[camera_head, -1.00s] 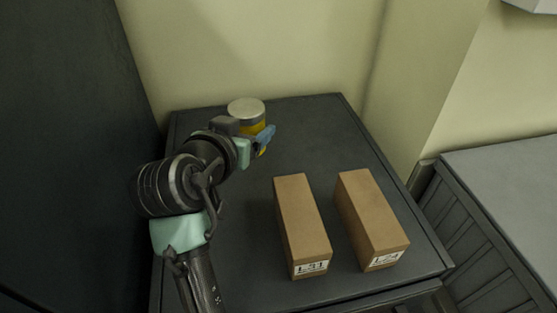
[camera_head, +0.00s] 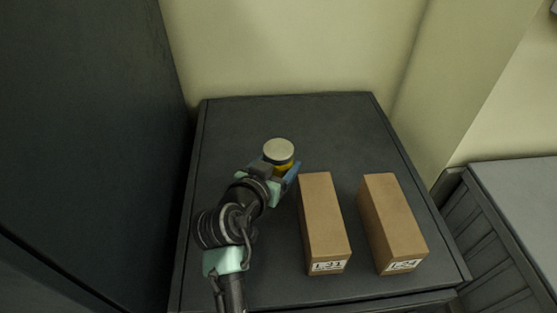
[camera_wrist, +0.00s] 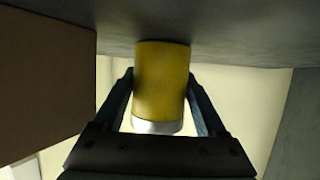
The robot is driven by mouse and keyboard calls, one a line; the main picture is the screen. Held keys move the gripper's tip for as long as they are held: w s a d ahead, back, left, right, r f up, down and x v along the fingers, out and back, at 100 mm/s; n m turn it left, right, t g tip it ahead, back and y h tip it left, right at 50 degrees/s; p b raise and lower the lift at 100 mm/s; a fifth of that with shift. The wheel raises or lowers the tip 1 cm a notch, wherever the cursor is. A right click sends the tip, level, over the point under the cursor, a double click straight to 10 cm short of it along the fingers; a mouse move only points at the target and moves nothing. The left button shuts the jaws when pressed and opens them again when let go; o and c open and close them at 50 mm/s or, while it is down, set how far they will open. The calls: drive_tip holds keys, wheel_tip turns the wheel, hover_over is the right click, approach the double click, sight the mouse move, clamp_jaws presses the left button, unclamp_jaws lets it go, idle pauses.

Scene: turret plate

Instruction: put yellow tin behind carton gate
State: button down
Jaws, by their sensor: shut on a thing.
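The yellow tin (camera_head: 279,153) with a pale lid is at my gripper (camera_head: 280,172), near the middle of the dark cabinet top. In the wrist view the tin (camera_wrist: 161,82) sits between the two fingers of my gripper (camera_wrist: 162,95), which is shut on it. I cannot tell whether the tin's base touches the surface. Two brown cartons, a left one (camera_head: 322,220) and a right one (camera_head: 392,220), lie side by side with a gap between them. The tin is to the left of and beyond the left carton's far end. The left carton's near end carries a label.
The dark cabinet top (camera_head: 330,125) is clear behind the cartons, up to the pale wall. A tall dark panel (camera_head: 90,130) stands on the left. A grey surface (camera_head: 520,200) lies to the right, beyond a gap.

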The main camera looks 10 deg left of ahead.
drive_tip(key=shift+r, duration=0.1)
drive_tip(key=shift+c, duration=1.1)
unclamp_jaws()
drive_tip(key=shift+f, duration=0.2)
